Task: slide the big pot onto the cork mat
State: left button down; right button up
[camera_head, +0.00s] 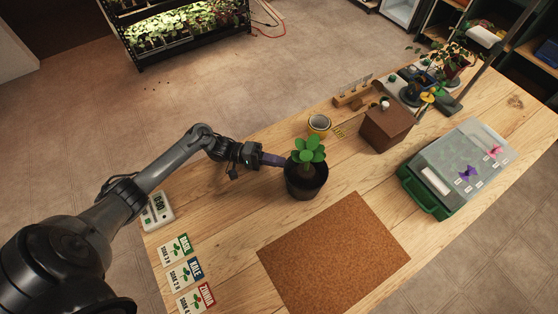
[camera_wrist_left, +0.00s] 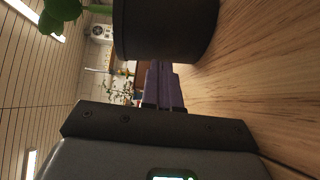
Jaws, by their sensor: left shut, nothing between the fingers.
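The big pot (camera_head: 306,185) is black and holds a green leafy plant (camera_head: 307,152). It stands upright on the wooden table, just beyond the far edge of the cork mat (camera_head: 335,250). The mat is brown and bare. My left gripper (camera_head: 282,161) is shut and empty, with its purple fingers at the left side of the pot. In the left wrist view the fingers (camera_wrist_left: 163,85) are together beside the dark pot wall (camera_wrist_left: 165,28); I cannot tell whether they touch it. My right gripper is not in view.
A green-based clear case (camera_head: 458,165) lies on the right. Seed cards (camera_head: 185,272) and a digital timer (camera_head: 157,211) lie on the left. Bare wood lies between the cards and the mat.

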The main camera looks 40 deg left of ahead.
aim_at(290, 179)
pick_arm(q)
jog(key=shift+s+d, duration=0.2)
jog(key=shift+d, duration=0.45)
jog(key=d+p, duration=0.2)
jog(key=s+d+p, duration=0.1)
jog(key=d+p, duration=0.1)
jog(key=s+d+r+p, duration=0.1)
jog(key=d+p, duration=0.1)
jog(key=shift+d, duration=0.15)
jog(key=d+p, duration=0.1)
jog(key=d, duration=0.1)
jog(key=s+d+p, duration=0.1)
jog(key=d, duration=0.2)
jog(key=s+d+f+p, duration=0.1)
jog(key=d+p, duration=0.1)
jog(key=shift+s+d, duration=0.1)
jog(key=shift+d, duration=0.45)
jog(key=shift+a, duration=0.2)
jog(key=shift+a, duration=0.1)
